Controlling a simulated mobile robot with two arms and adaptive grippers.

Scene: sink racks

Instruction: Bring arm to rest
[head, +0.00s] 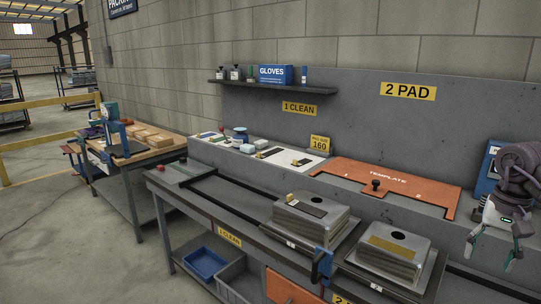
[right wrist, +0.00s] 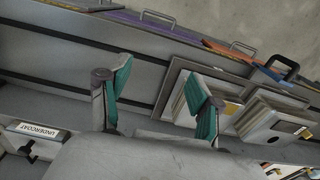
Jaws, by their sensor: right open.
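My right gripper (head: 491,252) hangs at the right edge in the head view, fingers pointing down and spread apart with nothing between them. It is to the right of the metal sink stacks and in front of the grey ledge. In the right wrist view my right gripper (right wrist: 160,78) shows two teal-padded fingers, wide apart and empty. The bench with framed metal pieces lies beyond them. My left gripper and left arm are not in view.
Two metal sink stacks (head: 310,222) and (head: 395,258) sit on the bench. An orange template board (head: 400,190) with a black knob lies on the ledge. A shelf (head: 270,86) is on the wall. Open floor (head: 60,240) lies left.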

